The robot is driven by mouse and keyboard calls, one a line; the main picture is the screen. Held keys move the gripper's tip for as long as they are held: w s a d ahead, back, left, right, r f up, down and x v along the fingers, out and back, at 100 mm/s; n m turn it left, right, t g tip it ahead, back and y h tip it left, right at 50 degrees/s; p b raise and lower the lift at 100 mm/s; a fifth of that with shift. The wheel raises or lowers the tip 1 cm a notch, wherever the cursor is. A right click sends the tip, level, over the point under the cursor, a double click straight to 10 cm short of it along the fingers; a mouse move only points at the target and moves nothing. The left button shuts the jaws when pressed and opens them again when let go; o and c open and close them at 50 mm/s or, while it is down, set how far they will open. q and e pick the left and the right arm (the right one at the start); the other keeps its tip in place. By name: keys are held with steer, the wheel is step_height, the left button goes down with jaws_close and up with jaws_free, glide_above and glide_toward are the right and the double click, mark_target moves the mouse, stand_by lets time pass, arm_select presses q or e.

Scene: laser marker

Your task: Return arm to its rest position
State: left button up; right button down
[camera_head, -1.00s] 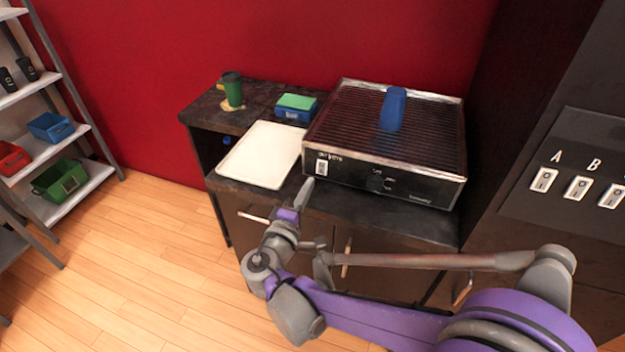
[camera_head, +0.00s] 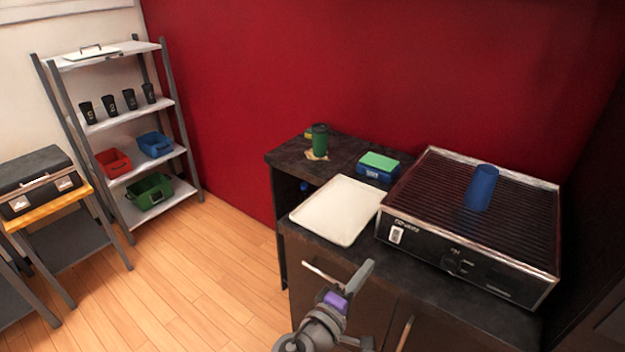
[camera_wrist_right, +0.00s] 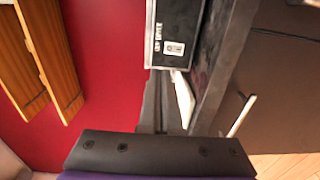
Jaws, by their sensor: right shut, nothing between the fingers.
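My right gripper (camera_head: 362,276) is at the bottom of the head view, in front of the dark cabinet (camera_head: 375,300). It is shut and empty, pointing up and apart from the things on the counter. My right arm runs out of the bottom of the picture below it. In the right wrist view, a dark part of my own arm fills the bottom, and the grill machine's front (camera_wrist_right: 175,35) shows turned on its side. My left gripper is in neither view.
A ribbed grill machine (camera_head: 420,190) bears a blue cup (camera_head: 482,188). Left of it are a white tray (camera_head: 335,212), a blue-green box (camera_head: 377,165) and a green cup (camera_head: 319,140). A shelf (camera_head: 105,60) and toolbox (camera_head: 38,180) stand at left. The floor (camera_head: 215,270) between is clear.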

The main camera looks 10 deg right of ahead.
steer(key=s+d+f+m+g+y+p, duration=0.3)
steer(key=s+d+f+g+y, duration=0.2)
steer(key=s+f, duration=0.15)
steer(key=s+a+f+m+g+y+p, duration=0.1)
steer(key=s+a+m+y+p, duration=0.2)
steer(key=s+a+m+y, duration=0.2)
steer(key=s+a+y, duration=0.3)
steer(key=shift+s+y, duration=0.15)
steer(key=shift+y, duration=0.15)
steer(key=shift+s+d+f, duration=0.1)
